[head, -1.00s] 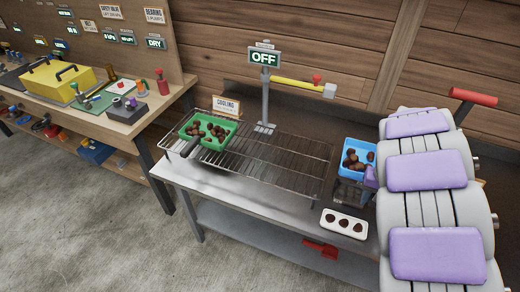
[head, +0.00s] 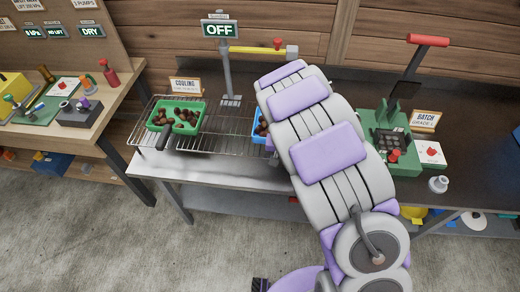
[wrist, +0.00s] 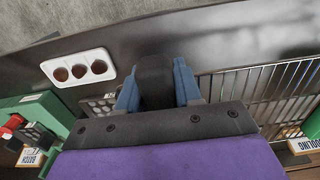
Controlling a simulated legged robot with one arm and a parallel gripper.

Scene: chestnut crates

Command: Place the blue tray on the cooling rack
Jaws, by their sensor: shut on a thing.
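The blue tray (head: 257,133) holds chestnuts; in the head view only its left edge shows, over the right part of the wire cooling rack (head: 222,147). My arm hides the rest. I cannot tell whether the tray touches the wires. In the wrist view, my gripper (wrist: 156,88) is shut on a dark piece, apparently the tray's handle, between its two blue-grey fingers. The tray's basin does not show there. The rack also shows at the right of the wrist view (wrist: 265,90).
A green tray (head: 200,106) of chestnuts sits on the rack's left part. A sign post (head: 228,80) reading OFF stands behind the rack.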

